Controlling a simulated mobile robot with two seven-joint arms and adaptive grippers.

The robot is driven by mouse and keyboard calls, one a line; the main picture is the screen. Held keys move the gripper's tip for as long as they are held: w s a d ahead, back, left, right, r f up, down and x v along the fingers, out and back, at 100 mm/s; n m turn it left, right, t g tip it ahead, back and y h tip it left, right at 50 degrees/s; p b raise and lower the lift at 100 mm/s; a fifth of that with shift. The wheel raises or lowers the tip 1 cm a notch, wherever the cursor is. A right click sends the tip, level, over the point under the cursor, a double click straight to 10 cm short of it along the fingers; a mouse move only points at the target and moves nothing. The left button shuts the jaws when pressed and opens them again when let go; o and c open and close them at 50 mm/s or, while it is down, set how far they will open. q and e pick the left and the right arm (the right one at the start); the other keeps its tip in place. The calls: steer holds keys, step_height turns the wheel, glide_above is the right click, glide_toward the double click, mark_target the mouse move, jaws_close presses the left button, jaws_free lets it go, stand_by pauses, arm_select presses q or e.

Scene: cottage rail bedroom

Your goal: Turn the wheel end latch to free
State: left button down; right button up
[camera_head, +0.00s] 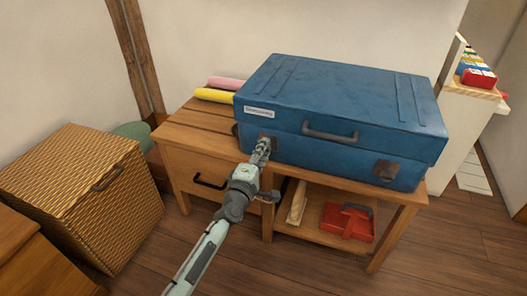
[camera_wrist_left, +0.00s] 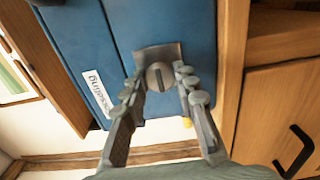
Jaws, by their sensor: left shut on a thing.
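A blue case (camera_head: 340,95) lies on a wooden bench, with a handle (camera_head: 330,133) on its front. Its right latch (camera_head: 386,171) is a dark plate. The other latch (camera_wrist_left: 158,56), near the white label, has a round slotted knob (camera_wrist_left: 158,77); in the head view my gripper partly covers it. My left gripper (camera_head: 262,147) is at this left latch. In the left wrist view its fingers (camera_wrist_left: 160,88) are on both sides of the knob, shut on it. The exact contact is hard to see. My right gripper is not in view.
Pink (camera_head: 226,83) and yellow (camera_head: 214,95) rolls lie behind the case's left end. A wicker chest (camera_head: 85,190) stands left.

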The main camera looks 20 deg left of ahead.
arm_select(q)
steer(key=c, duration=1.2)
jaws_free()
steer(key=s, duration=1.2)
steer(key=shift+a, duration=0.2)
steer(key=shift+s, duration=0.1)
